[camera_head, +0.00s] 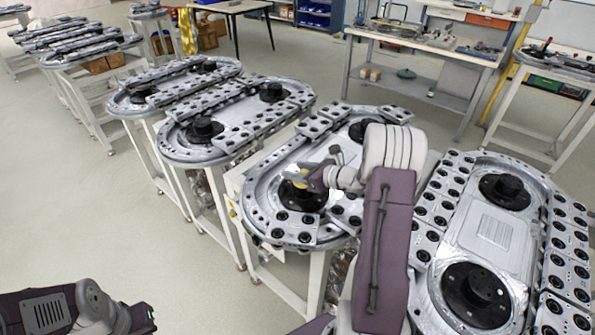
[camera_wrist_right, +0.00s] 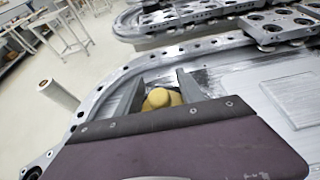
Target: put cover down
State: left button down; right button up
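A second ring track (camera_head: 450,245) with black hubs stands close on the right. Another track (camera_head: 235,135) stands on the left. A workbench (camera_head: 430,45) is behind. Black-holed blocks line the track rims. The floor (camera_head: 90,215) at the left is clear.

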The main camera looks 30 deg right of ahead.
jog(key=shift+r, duration=0.1)
jog(key=shift+s+d+r, duration=0.1)
jog(key=shift+s+r, duration=0.05)
jog(key=v, duration=1.1)
jog(key=shift+s, duration=0.25)
jog(key=shift+d+r, duration=0.1)
